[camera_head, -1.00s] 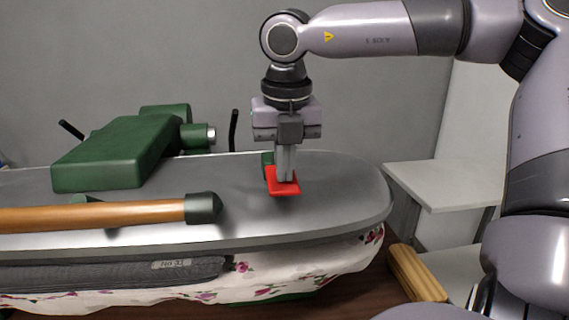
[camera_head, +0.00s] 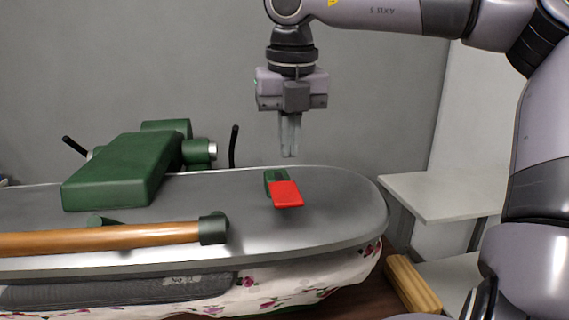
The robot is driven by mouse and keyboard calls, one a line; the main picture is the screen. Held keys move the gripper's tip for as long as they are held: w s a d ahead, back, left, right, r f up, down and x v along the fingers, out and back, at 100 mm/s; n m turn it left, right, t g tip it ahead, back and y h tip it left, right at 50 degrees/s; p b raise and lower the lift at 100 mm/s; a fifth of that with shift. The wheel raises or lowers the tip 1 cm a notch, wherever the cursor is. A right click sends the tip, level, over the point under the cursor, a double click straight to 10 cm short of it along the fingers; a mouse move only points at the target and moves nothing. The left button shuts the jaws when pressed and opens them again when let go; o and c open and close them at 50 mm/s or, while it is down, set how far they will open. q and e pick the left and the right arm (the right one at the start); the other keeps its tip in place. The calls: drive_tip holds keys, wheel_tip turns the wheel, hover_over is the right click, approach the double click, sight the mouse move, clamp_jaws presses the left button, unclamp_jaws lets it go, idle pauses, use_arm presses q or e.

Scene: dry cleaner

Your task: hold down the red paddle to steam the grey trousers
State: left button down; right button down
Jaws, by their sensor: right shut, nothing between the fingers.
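The red paddle (camera_head: 286,194) sits on a small green mount on the grey metal top of the press (camera_head: 335,205), towards its right end. My right gripper (camera_head: 290,152) is shut and empty, pointing straight down. It hangs above the paddle, apart from it. The grey trousers (camera_head: 120,290) lie under the press top, on a flowered cover, at the lower left; only their front edge shows. My left gripper is not in view.
A wooden handle bar (camera_head: 110,239) runs along the front of the press top. A green housing (camera_head: 125,170) stands on it behind. A white side table (camera_head: 440,195) is at the right, and a wooden block (camera_head: 412,284) lies beside the press.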

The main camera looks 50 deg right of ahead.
drive_tip(key=r, duration=0.5)
drive_tip(key=shift+s+a+r, duration=0.15)
drive_tip(key=shift+s+r, duration=0.15)
drive_tip(key=shift+r, duration=0.1)
drive_tip(key=shift+s, duration=0.1)
